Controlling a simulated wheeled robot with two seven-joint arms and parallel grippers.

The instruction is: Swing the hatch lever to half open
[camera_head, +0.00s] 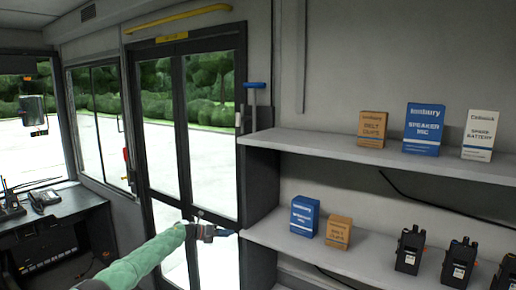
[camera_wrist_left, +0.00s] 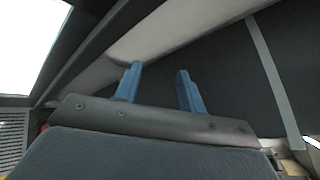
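A lever with a blue T-shaped handle (camera_head: 254,85) stands upright on a grey rod beside the right edge of the glass doors, at the left end of the upper shelf; it looks like the hatch lever. My left gripper (camera_head: 228,233) is well below it, in front of the lower door and near the left end of the lower shelf. In the left wrist view the two blue fingers (camera_wrist_left: 158,88) are apart with nothing between them. The lever does not clearly show in that view. My right gripper is in neither view.
The upper shelf (camera_head: 300,145) holds several boxes. The lower shelf (camera_head: 285,240) holds two boxes and several black radios (camera_head: 409,250). The glass doors (camera_head: 190,130) are at the back, with a yellow bar (camera_head: 178,18) above. A desk (camera_head: 75,210) is at the left.

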